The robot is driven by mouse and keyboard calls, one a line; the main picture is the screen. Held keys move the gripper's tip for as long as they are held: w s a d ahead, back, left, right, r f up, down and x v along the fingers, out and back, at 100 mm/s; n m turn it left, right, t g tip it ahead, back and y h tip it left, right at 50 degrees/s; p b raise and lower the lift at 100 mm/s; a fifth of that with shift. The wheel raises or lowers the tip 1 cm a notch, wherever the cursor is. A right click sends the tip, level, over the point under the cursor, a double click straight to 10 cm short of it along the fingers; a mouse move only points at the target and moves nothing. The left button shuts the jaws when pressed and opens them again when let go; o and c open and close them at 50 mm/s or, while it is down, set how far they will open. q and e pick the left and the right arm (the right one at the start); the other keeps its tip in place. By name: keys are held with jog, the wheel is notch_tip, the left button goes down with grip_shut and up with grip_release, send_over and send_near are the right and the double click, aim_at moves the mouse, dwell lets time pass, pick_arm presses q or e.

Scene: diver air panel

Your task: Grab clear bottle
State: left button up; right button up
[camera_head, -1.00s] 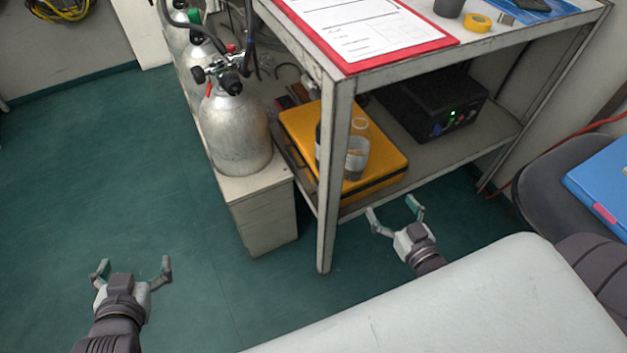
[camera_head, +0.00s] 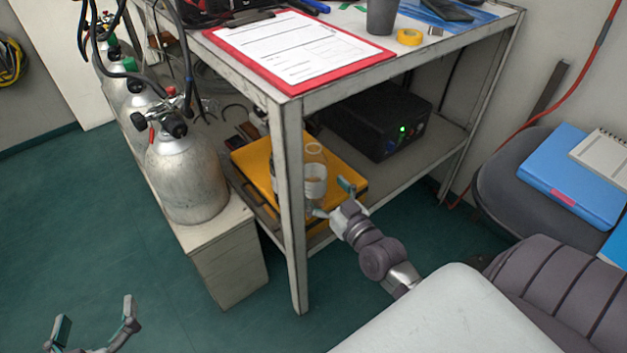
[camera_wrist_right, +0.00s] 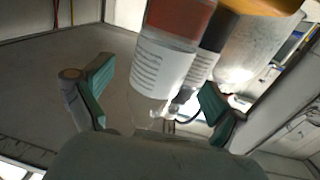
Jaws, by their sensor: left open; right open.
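The clear bottle (camera_head: 315,186) with a white label stands on the yellow case (camera_head: 346,190) on the lower shelf, partly beside the table's front leg. In the right wrist view the clear bottle (camera_wrist_right: 162,72) shows large, with orange-brown above its label, between the two finger lines. My right gripper (camera_head: 332,200) is open close in front of the bottle; I cannot tell whether it touches. A dark bottle-like object (camera_wrist_right: 215,38) is right beside the clear bottle in the wrist view. My left gripper (camera_head: 96,320) is open and empty over the floor at the lower left.
The table leg (camera_head: 293,215) stands just left of the bottle. A black box (camera_head: 378,120) with a green light sits behind on the shelf. Silver gas cylinders (camera_head: 186,180) stand on a cabinet at left. A chair (camera_head: 505,185) is at right. Floor at left is clear.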

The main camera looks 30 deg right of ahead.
aim_at(321, 187)
jog(key=w, duration=0.3)
jog(key=shift+w+b, duration=0.3)
jog(key=shift+b, duration=0.05)
pick_arm(q)
jog(key=r+t, duration=0.1)
jog(key=r, duration=0.1)
jog(key=r+t, duration=0.1)
jog(key=r, duration=0.1)
jog(key=shift+w+d+t+h, duration=0.3)
jog(key=shift+w+d+h, duration=0.1)
pick_arm(e)
jog(key=c, duration=1.4)
pick_arm(q)
jog(key=shift+f, duration=0.1)
pick_arm(e)
jog(key=shift+s+r, duration=0.15)
jog(key=shift+r, duration=0.05)
